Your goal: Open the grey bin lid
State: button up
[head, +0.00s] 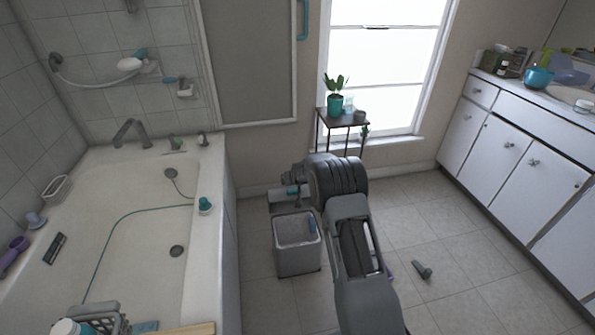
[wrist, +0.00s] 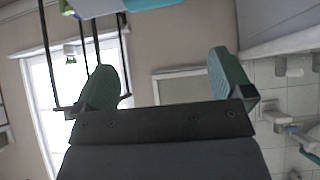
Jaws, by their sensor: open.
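The grey bin (head: 297,258) stands on the tiled floor beside the bathtub, in the head view. Its top looks open, with a speckled grey inside and a small blue item at its right. A pale grey panel (head: 284,208), which looks like the lid, stands raised at the back of the bin, partly hidden by my arm. My gripper (head: 291,191) is at that panel's upper edge; I cannot tell whether they touch. In the wrist view, my gripper (wrist: 164,85) has its two green fingers wide apart, with nothing between them. The bin is not identifiable there.
The bathtub (head: 230,210) is close on the left. A small plant stand (head: 341,120) is behind my arm, under the window. A dark object (head: 422,270) lies on the floor to the right. White cabinets (head: 505,146) line the right side; the floor between is mostly clear.

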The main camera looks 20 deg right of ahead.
jog(key=s+r+p, duration=0.2)
jog(key=s+r, duration=0.1)
jog(key=r, duration=0.3)
dwell(0.5)
jog(key=shift+a, duration=0.1)
dwell(0.5)
jog(key=p+v, duration=0.2)
jog(key=v, duration=1.1)
jog(key=shift+s+r, duration=0.25)
jog(key=shift+s, duration=0.1)
jog(key=shift+c, duration=0.3)
